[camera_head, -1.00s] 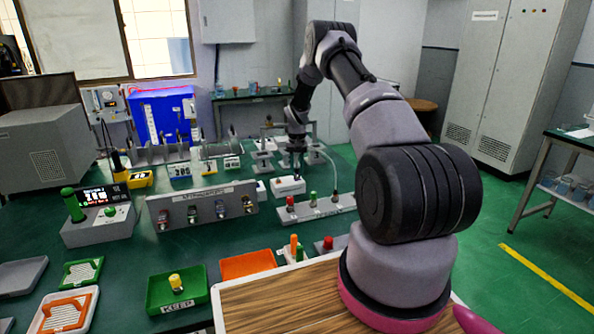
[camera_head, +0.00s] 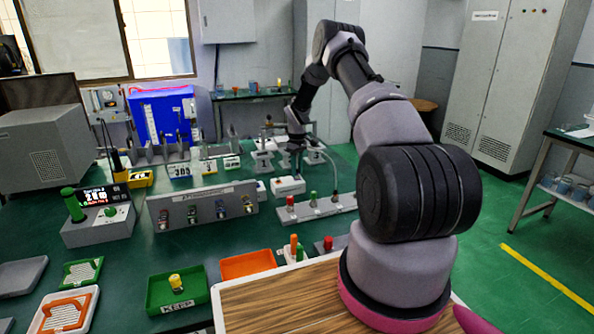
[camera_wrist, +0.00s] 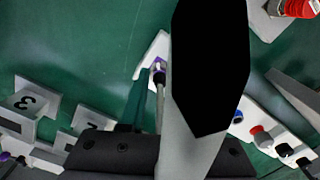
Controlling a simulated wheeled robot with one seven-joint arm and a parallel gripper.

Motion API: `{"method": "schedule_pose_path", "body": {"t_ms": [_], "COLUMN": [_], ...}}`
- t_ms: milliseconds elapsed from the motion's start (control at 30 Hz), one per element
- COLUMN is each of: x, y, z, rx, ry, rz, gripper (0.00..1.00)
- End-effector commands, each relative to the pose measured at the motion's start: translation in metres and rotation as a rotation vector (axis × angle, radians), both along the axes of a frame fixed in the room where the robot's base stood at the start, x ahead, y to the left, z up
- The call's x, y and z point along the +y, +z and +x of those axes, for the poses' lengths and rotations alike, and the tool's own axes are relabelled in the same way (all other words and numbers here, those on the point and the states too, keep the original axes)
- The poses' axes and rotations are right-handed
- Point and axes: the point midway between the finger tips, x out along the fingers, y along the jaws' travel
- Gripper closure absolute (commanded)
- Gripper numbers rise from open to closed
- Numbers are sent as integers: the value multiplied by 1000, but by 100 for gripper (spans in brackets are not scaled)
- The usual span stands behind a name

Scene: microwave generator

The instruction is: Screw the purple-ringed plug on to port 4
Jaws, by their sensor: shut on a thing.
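My gripper (camera_head: 296,158) points down over a small white block (camera_head: 288,185) beyond the port panels. A pale curved hose (camera_head: 331,163) rises beside it. In the wrist view, the purple-ringed plug (camera_wrist: 158,72) is near the fingertips, against a white block (camera_wrist: 148,56). My gripper appears shut on it. A large black and grey shape crosses the wrist picture and hides the right finger and part of the plug. Stands with number signs, one reading 3 (camera_wrist: 31,102), are at the lower left there. I cannot make out port 4 or any thread contact.
A grey panel (camera_head: 205,193) with several coloured connectors stands left of my gripper. A low strip (camera_head: 322,211) with red and green knobs stands in front right. A green KEEP tray (camera_head: 160,298) and an orange tray (camera_head: 248,265) lie nearer. Green bench surface shows between them.

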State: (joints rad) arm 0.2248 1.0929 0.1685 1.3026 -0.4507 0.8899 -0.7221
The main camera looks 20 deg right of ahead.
Motion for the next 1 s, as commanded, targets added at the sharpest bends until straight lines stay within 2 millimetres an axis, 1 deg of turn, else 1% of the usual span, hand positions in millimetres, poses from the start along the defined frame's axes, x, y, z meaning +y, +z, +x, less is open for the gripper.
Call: {"method": "schedule_pose_path", "body": {"t_ms": [100,333,567,933,967,1000], "x": [0,0,0,0,0,0], "y": [0,0,0,0,0,0], "z": [0,0,0,0,0,0], "rx": [-1,-1,-1,-1,-1,-1], "ry": [70,161,194,196,196,196], "rz": [0,0,0,-1,-1,-1], "gripper": [100,100,100,100,57,42]}}
